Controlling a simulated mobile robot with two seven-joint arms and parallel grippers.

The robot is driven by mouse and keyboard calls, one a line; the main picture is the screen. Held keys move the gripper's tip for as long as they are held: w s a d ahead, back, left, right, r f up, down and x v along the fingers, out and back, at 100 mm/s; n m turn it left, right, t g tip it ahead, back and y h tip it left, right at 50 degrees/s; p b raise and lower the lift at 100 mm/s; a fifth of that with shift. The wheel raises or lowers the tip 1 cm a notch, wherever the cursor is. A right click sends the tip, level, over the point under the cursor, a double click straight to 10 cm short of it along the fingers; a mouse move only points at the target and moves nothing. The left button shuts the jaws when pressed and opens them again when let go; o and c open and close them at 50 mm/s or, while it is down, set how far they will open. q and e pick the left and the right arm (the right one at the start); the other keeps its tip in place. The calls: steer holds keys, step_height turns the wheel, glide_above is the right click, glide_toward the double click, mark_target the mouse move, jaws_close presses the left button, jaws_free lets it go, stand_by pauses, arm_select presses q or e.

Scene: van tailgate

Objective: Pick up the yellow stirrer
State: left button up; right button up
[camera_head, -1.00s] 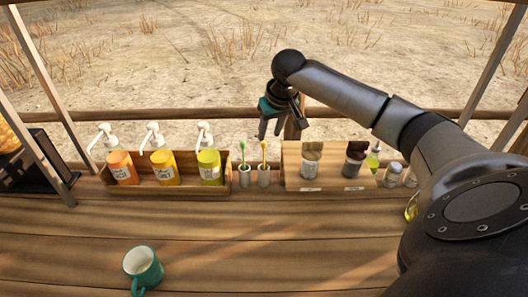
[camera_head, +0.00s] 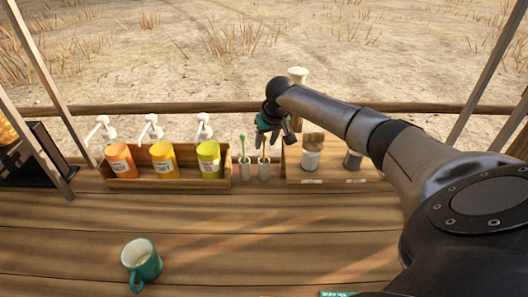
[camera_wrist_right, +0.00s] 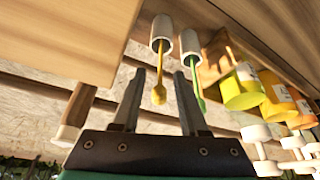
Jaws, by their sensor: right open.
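The yellow stirrer (camera_wrist_right: 159,82) stands in a small white cup (camera_wrist_right: 162,30), its rounded end between the open fingers of my right gripper (camera_wrist_right: 160,72) in the wrist view. I cannot see the fingers touching it. In the head view my right gripper (camera_head: 270,138) is just above this cup (camera_head: 264,171) and hides much of the stirrer. The green stirrer (camera_head: 243,146) stands in its own cup (camera_head: 245,171) just to the left. In the wrist view it (camera_wrist_right: 195,83) passes close beside the right-hand finger. My left gripper is not in view.
A wooden tray (camera_head: 150,184) with several pump bottles stands left of the cups. A wooden rack (camera_head: 335,180) with jars stands right, partly behind my arm. A pale-topped object (camera_head: 297,75) rises behind my gripper. A teal mug (camera_head: 142,262) sits front left; the front counter is mostly clear.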

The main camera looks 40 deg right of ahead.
mark_target(264, 148)
steer(key=shift+b+x, duration=0.4)
steer(key=shift+x, duration=1.55)
steer(key=shift+s, duration=0.1)
steer(key=shift+c, duration=0.3)
jaws_close()
